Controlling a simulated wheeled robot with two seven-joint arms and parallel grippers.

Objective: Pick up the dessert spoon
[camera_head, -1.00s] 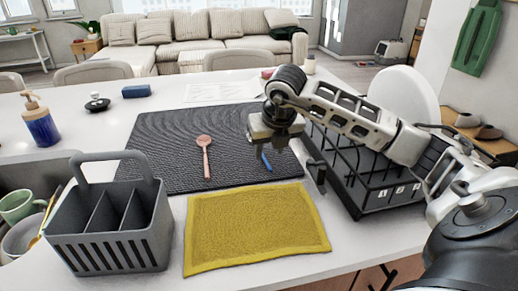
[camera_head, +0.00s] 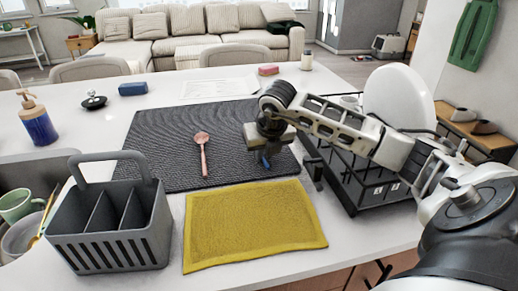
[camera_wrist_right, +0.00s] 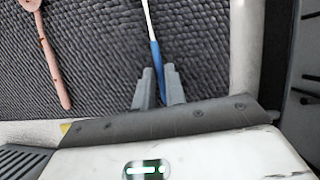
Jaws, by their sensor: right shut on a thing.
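My right gripper (camera_wrist_right: 158,74) is shut on a utensil with a blue handle (camera_wrist_right: 155,54) and a thin pale shaft. The utensil's far end is cut off at the top of the wrist view, so its head does not show. In the head view my right gripper (camera_head: 265,158) is low over the right part of the dark ribbed mat (camera_head: 160,165), and mostly hides the utensil. A pink spoon (camera_head: 202,150) lies on the mat to the left, apart from the gripper; it also shows in the wrist view (camera_wrist_right: 54,62). My left gripper is not in view.
A black dish rack (camera_head: 365,190) with a white plate (camera_head: 398,98) stands close right of the gripper. A yellow cloth (camera_head: 255,225) lies in front of the mat. A grey caddy (camera_head: 110,245) stands at front left, beside the sink with a green mug (camera_head: 18,205).

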